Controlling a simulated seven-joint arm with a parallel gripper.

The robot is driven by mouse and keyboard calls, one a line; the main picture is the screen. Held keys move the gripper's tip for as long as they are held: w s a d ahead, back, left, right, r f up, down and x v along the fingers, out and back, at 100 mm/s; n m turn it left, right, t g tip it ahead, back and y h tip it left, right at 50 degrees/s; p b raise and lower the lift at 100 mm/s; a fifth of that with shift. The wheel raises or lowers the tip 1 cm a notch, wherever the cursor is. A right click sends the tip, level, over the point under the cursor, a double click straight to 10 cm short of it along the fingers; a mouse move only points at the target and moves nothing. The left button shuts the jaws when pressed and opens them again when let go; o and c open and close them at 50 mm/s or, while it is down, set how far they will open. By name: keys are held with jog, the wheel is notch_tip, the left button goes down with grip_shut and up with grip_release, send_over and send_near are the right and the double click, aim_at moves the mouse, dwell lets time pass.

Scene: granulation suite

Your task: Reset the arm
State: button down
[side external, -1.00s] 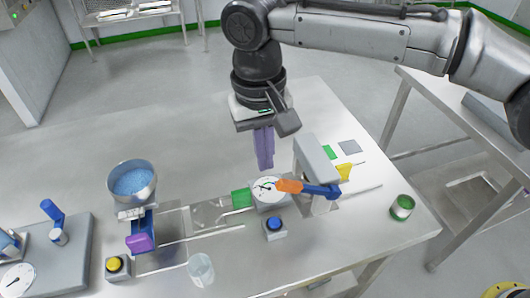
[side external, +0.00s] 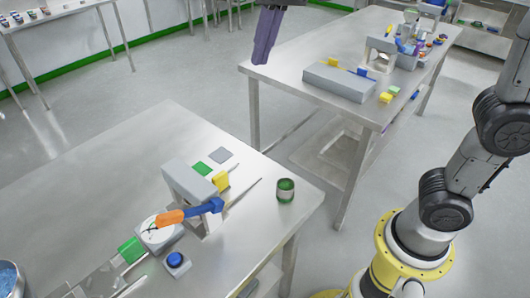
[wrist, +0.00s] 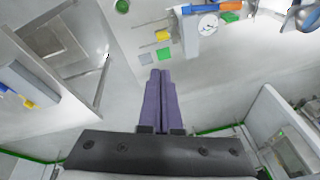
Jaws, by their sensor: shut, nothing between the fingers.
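My gripper (side external: 265,38) shows at the top of the side external view, with its purple fingers pointing down and its upper part cut off by the frame edge. In the wrist view the purple fingers (wrist: 160,80) lie together, shut and empty. They are apart from the tables and touch nothing that I can see.
The near steel table (side external: 110,165) carries a grey press-like stand (side external: 190,185) with an orange-and-blue handle (side external: 185,214), a dial, a blue button (side external: 176,261) and a green can (side external: 285,190). A second table (side external: 290,75) stands behind, with a grey box (side external: 340,82). Open floor lies between them.

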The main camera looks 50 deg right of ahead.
jog(key=s+d+f+t, duration=0.2)
jog(key=s+d+f, duration=0.2)
jog(key=s+d, duration=0.7)
jog(key=s+f+n, duration=0.4)
jog(key=s+f, duration=0.2)
jog(key=f, duration=0.4)
jog(key=shift+s+f+h, duration=0.2)
jog(key=shift+s+h, duration=0.1)
jog(key=shift+h, duration=0.1)
jog(key=shift+d, duration=0.1)
